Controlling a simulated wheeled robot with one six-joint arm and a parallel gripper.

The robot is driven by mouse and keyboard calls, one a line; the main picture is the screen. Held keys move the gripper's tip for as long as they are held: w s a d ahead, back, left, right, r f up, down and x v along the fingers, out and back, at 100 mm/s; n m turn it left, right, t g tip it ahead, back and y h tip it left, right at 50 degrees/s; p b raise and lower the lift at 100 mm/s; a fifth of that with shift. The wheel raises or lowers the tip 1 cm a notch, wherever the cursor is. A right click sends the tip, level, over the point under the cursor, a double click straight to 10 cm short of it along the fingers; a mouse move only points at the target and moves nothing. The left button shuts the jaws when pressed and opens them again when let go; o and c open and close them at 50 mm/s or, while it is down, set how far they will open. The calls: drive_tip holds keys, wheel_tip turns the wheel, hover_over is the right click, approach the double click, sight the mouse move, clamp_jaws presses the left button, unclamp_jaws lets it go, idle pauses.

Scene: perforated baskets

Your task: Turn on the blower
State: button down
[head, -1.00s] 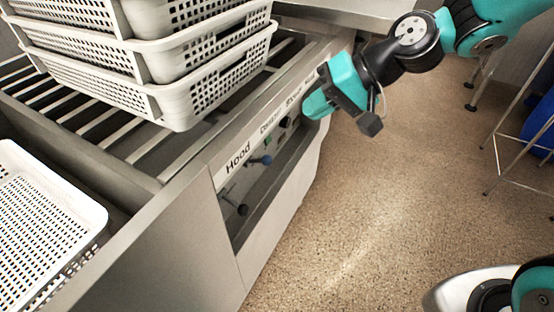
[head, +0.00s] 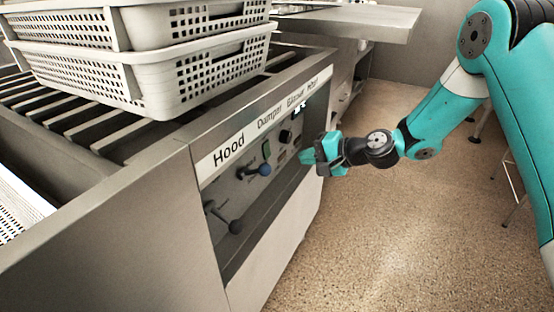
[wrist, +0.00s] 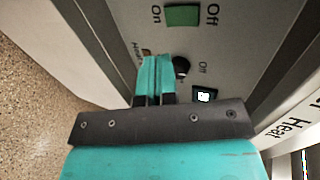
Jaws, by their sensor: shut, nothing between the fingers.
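The control panel (head: 262,195) is on the side of the grey machine, under a label strip (head: 268,117) reading Hood, Damper, Blower and Heat. A green switch (head: 266,150) sits left of a black knob (head: 285,136). In the wrist view the green switch (wrist: 182,15) lies between the words On and Off; I cannot tell for sure which label it belongs to. The knob (wrist: 181,67) and a small lit square (wrist: 205,95) are near my fingers. My gripper (head: 304,157) is shut and empty at the panel's far end; its fingertips (wrist: 156,60) also show in the wrist view. Contact cannot be told.
A blue-balled lever (head: 265,169) and a dark-balled lever (head: 236,226) stick out from the panel's near part. Stacked white perforated baskets (head: 175,75) stand on the slatted top. The speckled floor (head: 375,240) right of the machine is clear.

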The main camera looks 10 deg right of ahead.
sight(269, 156)
drive_tip(key=shift+a+r+b+x, duration=0.1)
drive_tip(key=shift+r+b+x, duration=0.15)
drive_tip(key=shift+x, duration=1.25)
drive_tip(key=shift+a+r+b+x, duration=0.1)
drive_tip(key=shift+b+x, duration=0.3)
drive_tip(key=shift+x, duration=1.1)
drive_tip(key=shift+r+b+x, duration=0.2)
drive_tip(key=shift+b+x, duration=0.1)
drive_tip(key=shift+x, duration=1.25)
